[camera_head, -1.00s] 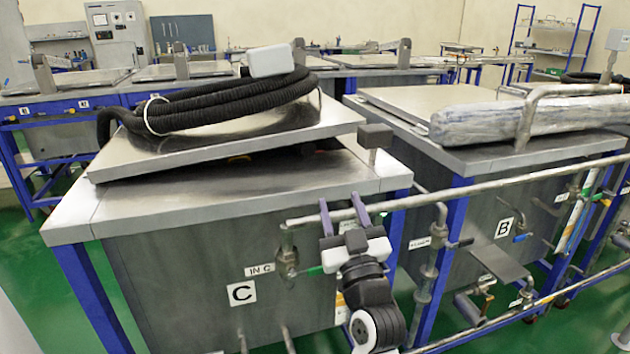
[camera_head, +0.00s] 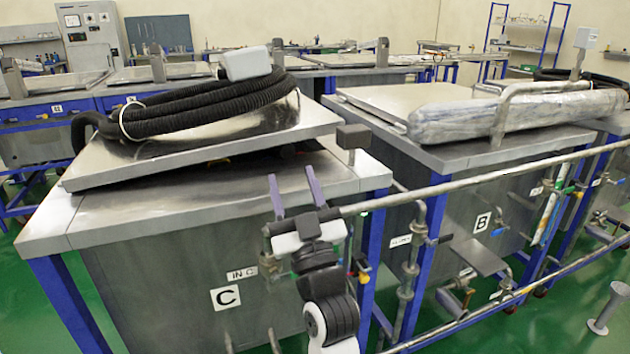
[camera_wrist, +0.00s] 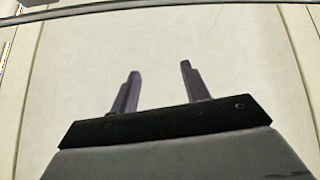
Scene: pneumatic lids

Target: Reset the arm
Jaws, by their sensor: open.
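My gripper (camera_head: 293,191) is open, with its two purple-grey fingers apart and nothing between them. In the head view it points up and away in front of tank C (camera_head: 150,285), near the tank's right front corner. In the wrist view my gripper (camera_wrist: 158,85) shows both fingers spread against a plain pale surface, probably wall or ceiling. The lid (camera_head: 110,170) of tank C is tilted slightly up, with a dark gap under its right side. A coiled black hose (camera_head: 200,108) and a grey box (camera_head: 245,63) rest on it.
A metal pipe rail (camera_head: 470,183) runs close by on the right of my gripper. Tank B (camera_head: 455,215) stands to the right, with a plastic-wrapped roll (camera_head: 480,120) on top. Valves and a small metal shelf (camera_head: 476,253) stick out below. Green floor (camera_head: 560,310) shows at the lower right.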

